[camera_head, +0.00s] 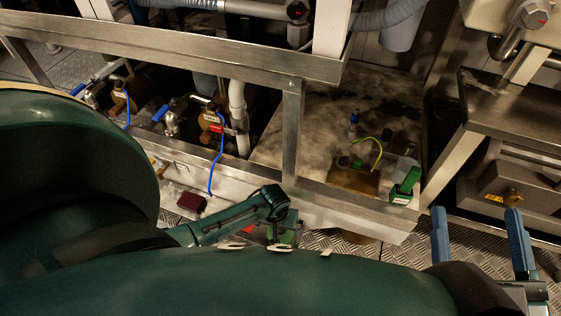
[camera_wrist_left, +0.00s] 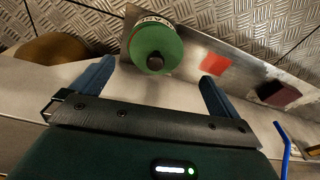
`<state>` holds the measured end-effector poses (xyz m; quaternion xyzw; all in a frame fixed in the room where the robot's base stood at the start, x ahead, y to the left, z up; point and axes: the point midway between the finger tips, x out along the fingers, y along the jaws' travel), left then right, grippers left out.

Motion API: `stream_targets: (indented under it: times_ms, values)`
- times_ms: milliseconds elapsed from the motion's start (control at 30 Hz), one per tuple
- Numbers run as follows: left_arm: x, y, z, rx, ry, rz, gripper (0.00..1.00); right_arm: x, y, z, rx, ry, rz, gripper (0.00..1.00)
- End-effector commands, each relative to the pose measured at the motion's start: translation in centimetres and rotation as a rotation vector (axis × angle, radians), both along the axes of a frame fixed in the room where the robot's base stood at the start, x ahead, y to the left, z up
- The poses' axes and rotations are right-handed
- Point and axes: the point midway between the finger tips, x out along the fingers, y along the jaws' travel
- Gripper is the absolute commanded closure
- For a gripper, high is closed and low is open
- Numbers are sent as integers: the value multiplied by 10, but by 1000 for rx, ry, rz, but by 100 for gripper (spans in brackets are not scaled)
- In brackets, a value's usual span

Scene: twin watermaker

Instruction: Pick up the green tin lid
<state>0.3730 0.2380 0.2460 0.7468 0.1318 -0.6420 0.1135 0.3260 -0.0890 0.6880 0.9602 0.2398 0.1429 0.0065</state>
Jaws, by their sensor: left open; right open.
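The green tin lid (camera_wrist_left: 153,48) shows in the left wrist view as a round green top with a dark knob, on a tin whose side carries lettering. My left gripper (camera_wrist_left: 155,85) is open, with one blue finger on each side of the lid's near edge; I see no contact. In the head view, a green patch (camera_head: 287,236) beside my left arm looks like the same tin, mostly hidden, and I cannot make out the left fingers. My right gripper (camera_head: 479,232) is open and empty at the lower right, well away from the tin.
A red square (camera_wrist_left: 214,62) and a dark red block (camera_wrist_left: 277,93) lie right of the tin. A blue cable (camera_head: 214,165) hangs nearby. A metal frame post (camera_head: 291,130) rises behind. A green container (camera_head: 404,187) stands further right, with a yellow-green wire (camera_head: 378,152) near it.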

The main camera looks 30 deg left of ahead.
Motion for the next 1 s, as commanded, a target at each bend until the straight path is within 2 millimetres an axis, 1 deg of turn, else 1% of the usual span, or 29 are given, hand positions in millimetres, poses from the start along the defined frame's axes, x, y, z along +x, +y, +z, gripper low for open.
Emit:
stream_targets:
  times_ms: [100, 333, 500, 700, 767, 1000]
  values:
    - [4, -2, -18, -1, 0, 0, 0, 6, -2, 11, -12, -120, 1, 25]
    - [10, -3, -43, 0, 1, 0, 0, 9, -5, 41, -35, -353, 3, 25]
    - [11, -3, -48, 0, 0, 0, 0, 7, -6, 52, -40, -419, 3, 25]
    - [11, -2, -47, 0, 0, -1, 0, 7, -6, 54, -41, -421, 3, 25]
    - [11, -2, -47, 0, 0, -1, 4, 7, -6, 53, -40, -420, 4, 25]
    - [11, -2, -47, 0, 0, -1, 24, 7, -6, 53, -39, -419, 4, 25]
